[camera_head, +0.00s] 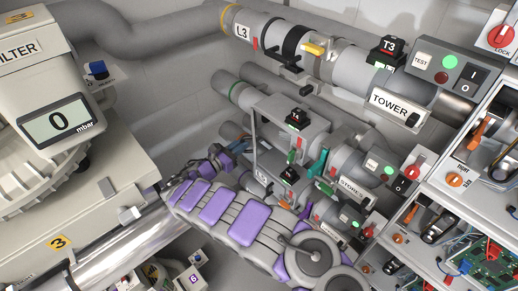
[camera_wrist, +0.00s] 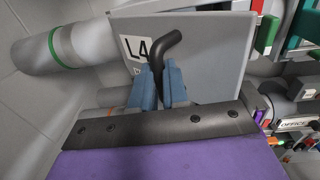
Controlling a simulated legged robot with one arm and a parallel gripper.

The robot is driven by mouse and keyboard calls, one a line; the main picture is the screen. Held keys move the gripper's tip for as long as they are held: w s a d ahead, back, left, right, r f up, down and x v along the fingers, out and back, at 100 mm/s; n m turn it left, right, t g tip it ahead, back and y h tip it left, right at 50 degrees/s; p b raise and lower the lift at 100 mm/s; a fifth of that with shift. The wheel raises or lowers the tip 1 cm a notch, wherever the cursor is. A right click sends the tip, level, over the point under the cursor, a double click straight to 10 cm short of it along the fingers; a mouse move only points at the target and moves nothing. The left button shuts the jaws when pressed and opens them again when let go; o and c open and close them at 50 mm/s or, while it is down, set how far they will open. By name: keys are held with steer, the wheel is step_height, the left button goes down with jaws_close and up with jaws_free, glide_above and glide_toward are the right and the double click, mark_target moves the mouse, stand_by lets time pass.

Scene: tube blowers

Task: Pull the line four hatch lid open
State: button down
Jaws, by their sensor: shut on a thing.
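The line four hatch lid (camera_wrist: 205,50) is a flat grey panel with an L4 label, filling the upper middle of the wrist view. Its black bent handle (camera_wrist: 168,44) rises between my two blue fingers. My gripper (camera_wrist: 161,75) is shut on this handle. In the head view my gripper (camera_head: 238,148) is beside the pipe box under the T4 unit. There the lid (camera_head: 253,135) shows as a thin grey edge standing out from the box. The handle is hidden in that view.
My arm crosses the lower middle. Above is the L3 pipe (camera_head: 267,30) with the T3 unit (camera_head: 387,50) and TOWER label. A lower line labelled STORES (camera_head: 352,187) lies to the right. The filter housing (camera_head: 45,100) and a shiny pipe (camera_head: 130,245) stand left.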

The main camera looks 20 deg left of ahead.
steer(key=shift+w+a+r+b, duration=0.15)
steer(key=shift+a+b, duration=0.1)
steer(key=shift+a, duration=0.35)
steer(key=shift+w+a+f+b, duration=0.15)
steer(key=shift+a+b, duration=0.1)
steer(key=shift+a, duration=0.55)
steer(key=c, duration=1.2)
jaws_free()
steer(key=shift+w+f, duration=0.1)
steer(key=shift+w, duration=0.1)
steer(key=shift+o, duration=0.4)
steer(key=shift+s, duration=0.15)
steer(key=shift+d, duration=0.1)
